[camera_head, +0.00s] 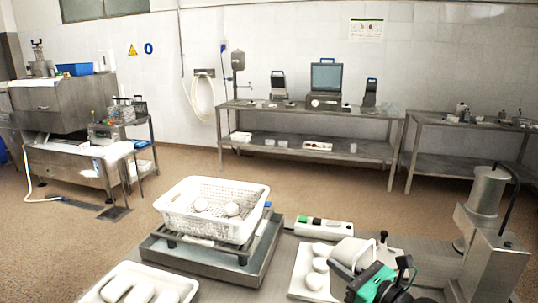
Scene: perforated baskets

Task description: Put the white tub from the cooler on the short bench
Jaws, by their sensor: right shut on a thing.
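My right gripper (362,279), black and green, is low in the head view, right of centre. It is shut on a tilted whitish tub (350,252), held above the near work surface; the fingertips are partly hidden. No cooler can be made out in this view. A metal bench (470,122) with a lower shelf stands at the far right, cut off by the picture edge; it may be the short bench, but its full length is hidden. My left gripper is not in view.
A white perforated basket (181,209) with white balls sits on a steel stand. White trays (187,283) with white pieces lie in front. Steel equipment (487,215) rises at the near right. A longer bench (300,112) stands along the wall, with open brown floor (350,195) before it.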

